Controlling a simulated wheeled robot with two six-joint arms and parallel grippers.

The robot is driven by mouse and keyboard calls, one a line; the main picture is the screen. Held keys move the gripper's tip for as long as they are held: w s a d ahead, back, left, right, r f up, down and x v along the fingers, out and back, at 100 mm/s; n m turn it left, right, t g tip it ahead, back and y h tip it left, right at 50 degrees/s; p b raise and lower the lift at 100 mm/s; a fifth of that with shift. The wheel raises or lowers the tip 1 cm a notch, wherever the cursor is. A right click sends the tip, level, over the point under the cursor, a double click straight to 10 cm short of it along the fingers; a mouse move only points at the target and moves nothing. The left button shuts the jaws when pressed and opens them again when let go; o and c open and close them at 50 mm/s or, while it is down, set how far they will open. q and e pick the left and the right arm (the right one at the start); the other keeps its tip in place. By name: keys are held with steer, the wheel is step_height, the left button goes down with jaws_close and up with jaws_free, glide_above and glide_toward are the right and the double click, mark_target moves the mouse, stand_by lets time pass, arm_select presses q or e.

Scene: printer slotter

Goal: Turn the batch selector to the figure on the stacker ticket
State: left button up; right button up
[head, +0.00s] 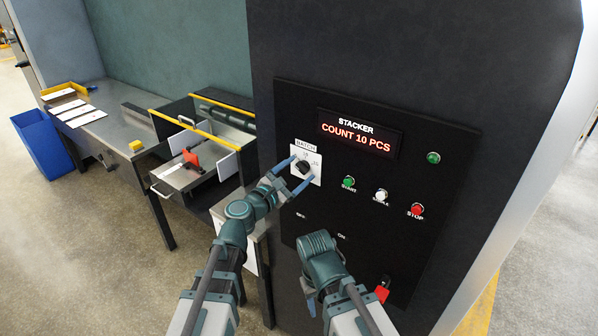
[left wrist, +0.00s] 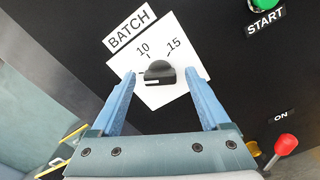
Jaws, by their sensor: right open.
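The batch selector is a black knob (left wrist: 159,72) on a white plate (left wrist: 180,88) marked 10 and 15; any left-hand figure is hidden. A pale mark shows on the knob's lower left. In the head view the knob (head: 303,168) sits below the BATCH label. My left gripper (head: 289,170) is open, its blue fingers on either side of the knob with gaps visible in the left wrist view (left wrist: 165,82). The display (head: 356,138) reads STACKER, COUNT 10 PCS. My right gripper (head: 311,296) is open, low before the panel, its fingers mostly hidden. I cannot make out a readable ticket.
Green START (head: 348,182), white (head: 381,195) and red STOP (head: 416,210) buttons sit right of the knob. A red-handled switch (head: 382,291) is low on the panel. A steel table with white sheets (head: 75,111) and a stacker tray (head: 180,176) stand left.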

arm_select(q)
jaws_close()
steer(key=shift+m, duration=0.3)
steer(key=m, duration=1.1)
steer(key=shift+s+f, duration=0.1)
stand_by(0.6)
steer(key=shift+o, duration=0.3)
jaws_free()
